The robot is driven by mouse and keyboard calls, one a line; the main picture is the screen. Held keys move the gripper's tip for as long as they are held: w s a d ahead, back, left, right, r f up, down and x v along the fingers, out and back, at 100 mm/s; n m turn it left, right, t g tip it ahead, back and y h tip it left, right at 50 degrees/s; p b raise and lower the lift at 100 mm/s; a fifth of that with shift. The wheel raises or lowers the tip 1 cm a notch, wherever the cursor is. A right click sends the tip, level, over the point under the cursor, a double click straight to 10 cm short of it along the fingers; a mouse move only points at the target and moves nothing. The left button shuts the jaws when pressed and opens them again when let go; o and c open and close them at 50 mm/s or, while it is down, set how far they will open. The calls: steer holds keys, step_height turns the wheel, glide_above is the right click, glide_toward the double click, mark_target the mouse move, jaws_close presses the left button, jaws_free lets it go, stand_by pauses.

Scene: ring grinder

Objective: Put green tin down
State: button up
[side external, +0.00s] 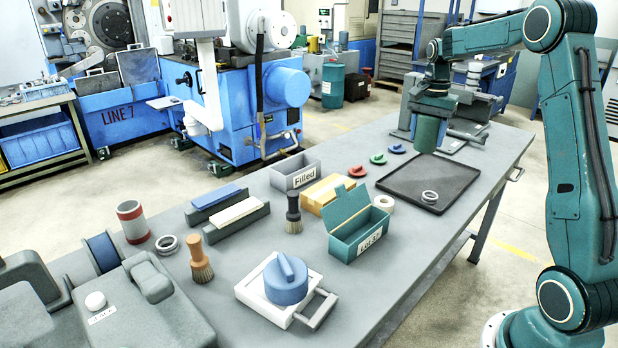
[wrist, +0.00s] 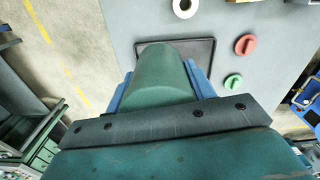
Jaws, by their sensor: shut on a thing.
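My gripper (side external: 431,112) is shut on the green tin (side external: 428,134), a plain green cylinder held upright at the far edge of the black tray (side external: 458,192). In the wrist view the tin (wrist: 163,72) sits between my blue fingers and covers much of the tray (wrist: 207,52). I cannot tell whether the tin's bottom touches the tray or hangs just above it. Metal rings (side external: 429,197) lie on the near part of the tray.
Red (side external: 357,171), green (side external: 378,159) and blue (side external: 397,148) caps lie left of the tray. A white roll (side external: 383,203) and an open green box (side external: 360,226) stand nearer. A grey vise-like fixture (side external: 452,131) stands behind the tin. Much of the tray is bare.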

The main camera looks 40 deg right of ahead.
steer(key=w+d+f+n, duration=0.1)
steer(key=d+f, duration=0.4)
steer(key=d, duration=0.5)
steer(key=w+d+f+n, duration=0.1)
steer(key=w+d+f, duration=0.2)
steer(key=d, duration=0.7)
step_height(320, 180, down, 2)
steer(key=shift+f+n, duration=0.25)
steer(key=shift+n, duration=0.15)
steer(key=shift+w+f, duration=0.1)
steer(key=shift+f, duration=3.9)
steer(key=shift+f, duration=0.2)
steer(key=o, duration=1.1)
steer(key=shift+r, duration=0.15)
step_height(320, 180, up, 8)
steer(key=shift+f, duration=0.2)
